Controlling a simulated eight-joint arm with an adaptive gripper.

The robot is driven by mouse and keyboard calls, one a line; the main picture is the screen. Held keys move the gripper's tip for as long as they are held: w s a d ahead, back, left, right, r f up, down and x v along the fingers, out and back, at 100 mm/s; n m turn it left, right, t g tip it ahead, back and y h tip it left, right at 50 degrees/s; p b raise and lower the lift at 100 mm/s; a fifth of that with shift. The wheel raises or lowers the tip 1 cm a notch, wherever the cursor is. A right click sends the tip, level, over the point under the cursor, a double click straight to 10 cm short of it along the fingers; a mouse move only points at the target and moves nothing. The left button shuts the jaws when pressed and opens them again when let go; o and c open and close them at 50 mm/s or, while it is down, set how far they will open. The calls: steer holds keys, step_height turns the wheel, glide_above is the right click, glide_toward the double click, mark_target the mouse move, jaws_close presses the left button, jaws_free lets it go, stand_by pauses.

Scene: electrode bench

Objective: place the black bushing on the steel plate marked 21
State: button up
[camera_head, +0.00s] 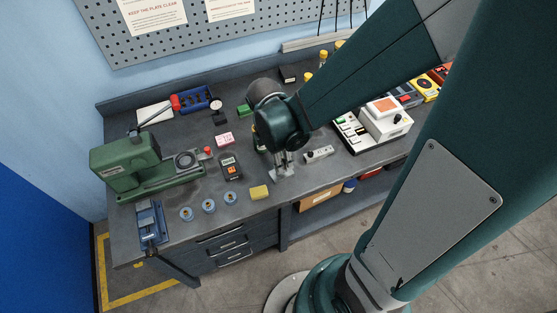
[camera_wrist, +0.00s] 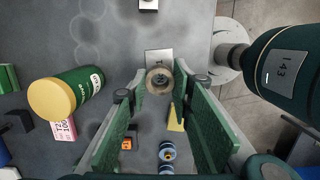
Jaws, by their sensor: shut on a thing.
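My gripper (camera_wrist: 160,88) is shut on the bushing (camera_wrist: 152,88), a dark brownish ring with an open centre, held between the fingertips in the wrist view. The steel plate (camera_wrist: 158,55) is a small bright rectangle with a marking that reads like 21, partly covered by the bushing. In the head view my gripper (camera_head: 282,160) points down over the plate (camera_head: 281,174) near the bench's front edge. The bushing cannot be made out there. I cannot tell whether the bushing touches the plate.
A grey device (camera_head: 319,154) lies to the right. Blue spools (camera_head: 209,205) stand along the front. A green bottle with a yellow cap (camera_wrist: 75,92) shows in the wrist view.

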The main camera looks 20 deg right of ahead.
steer(key=shift+f+b, duration=0.3)
steer(key=shift+f, duration=1.65)
steer(key=shift+c, duration=0.2)
steer(key=shift+f, duration=0.15)
steer(key=o, duration=1)
steer(key=shift+a+r+p, duration=0.3)
steer(key=shift+r, duration=1.75)
steer(key=shift+a+r+p, duration=0.3)
steer(key=shift+r+p, duration=0.05)
steer(key=shift+r, duration=1.65)
steer(key=shift+a+r+p, duration=0.3)
steer(key=shift+r, duration=1.75)
steer(key=shift+r, duration=0.1)
